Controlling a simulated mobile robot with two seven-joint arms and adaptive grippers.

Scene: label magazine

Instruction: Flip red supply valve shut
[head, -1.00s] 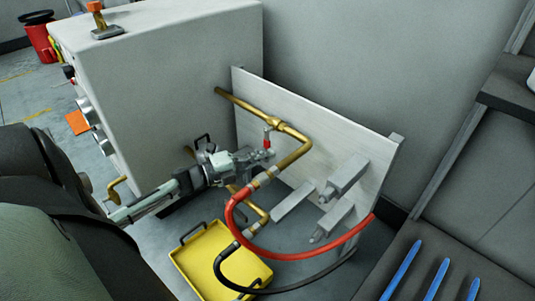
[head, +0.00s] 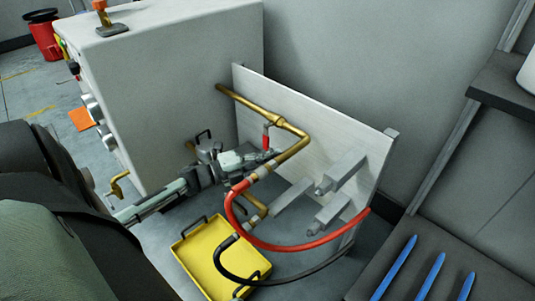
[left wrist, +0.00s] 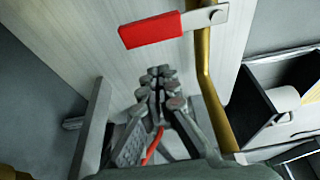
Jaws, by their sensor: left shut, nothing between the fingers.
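The red valve handle (head: 266,140) hangs from the brass pipe (head: 240,100) in front of the pale panel. In the left wrist view the red handle (left wrist: 152,30) sticks out to the left on a metal lever, crosswise to the brass pipe (left wrist: 203,70). My left gripper (head: 274,154) is just below the handle in the head view, shut and empty. In the left wrist view its fingertips (left wrist: 157,75) are together, below the red grip in the picture, with a visible gap. My right gripper is in neither view.
A red hose (head: 290,247) and a black hose (head: 225,270) loop below my left gripper. A yellow tray (head: 195,250) lies on the floor. Grey metal fittings (head: 342,172) stick out from the panel (head: 330,125) to the right. A grey cabinet (head: 185,90) stands behind.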

